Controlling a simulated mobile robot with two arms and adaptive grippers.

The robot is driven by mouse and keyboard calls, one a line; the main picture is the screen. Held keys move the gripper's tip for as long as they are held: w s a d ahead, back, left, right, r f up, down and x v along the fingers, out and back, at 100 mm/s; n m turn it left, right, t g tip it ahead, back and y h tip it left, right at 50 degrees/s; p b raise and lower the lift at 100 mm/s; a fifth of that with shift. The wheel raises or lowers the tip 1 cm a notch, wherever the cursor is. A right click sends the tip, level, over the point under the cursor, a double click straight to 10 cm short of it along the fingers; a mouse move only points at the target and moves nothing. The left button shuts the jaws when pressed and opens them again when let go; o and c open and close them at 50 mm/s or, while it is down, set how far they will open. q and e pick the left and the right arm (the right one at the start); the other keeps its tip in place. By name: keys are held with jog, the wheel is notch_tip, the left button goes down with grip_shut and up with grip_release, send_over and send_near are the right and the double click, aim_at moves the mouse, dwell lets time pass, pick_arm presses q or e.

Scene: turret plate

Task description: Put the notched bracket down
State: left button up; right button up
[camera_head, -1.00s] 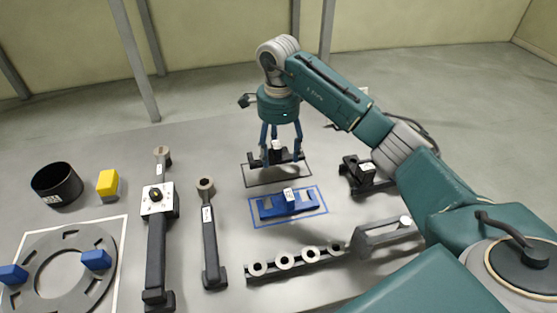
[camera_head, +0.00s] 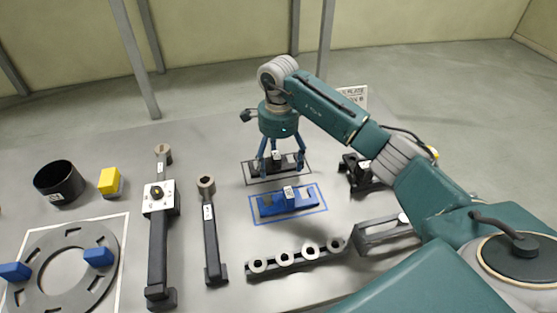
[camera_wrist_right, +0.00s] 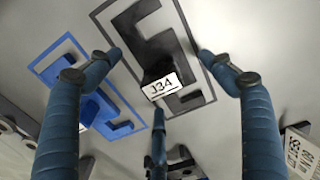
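The notched bracket, black with a white J34 tag (camera_wrist_right: 152,86), lies within a black outline on the grey table; it also shows in the head view (camera_head: 287,170). My right gripper (camera_head: 280,169) is right over it with its fingers spread. In the wrist view the fingertips (camera_wrist_right: 160,57) stand apart on either side of the bracket, with a gap to it, and the third finger is near the tag. The bracket looks flat and inside its outline. My left gripper is not in view.
A blue bracket (camera_head: 270,207) lies in a blue outline just in front. A black block (camera_head: 360,173) stands to the right. A rail with several rings (camera_head: 298,262) is nearer. Long-handled tools (camera_head: 211,240), a yellow block (camera_head: 109,181), a black cup (camera_head: 60,187) and a slotted ring plate (camera_head: 62,240) are left.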

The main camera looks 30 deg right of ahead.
aim_at(279, 156)
jog(key=shift+r, duration=0.3)
notch_tip(279, 156, up, 11)
jog(key=shift+f+b, duration=0.15)
jog(key=shift+b, duration=1)
jog(key=shift+r, duration=0.5)
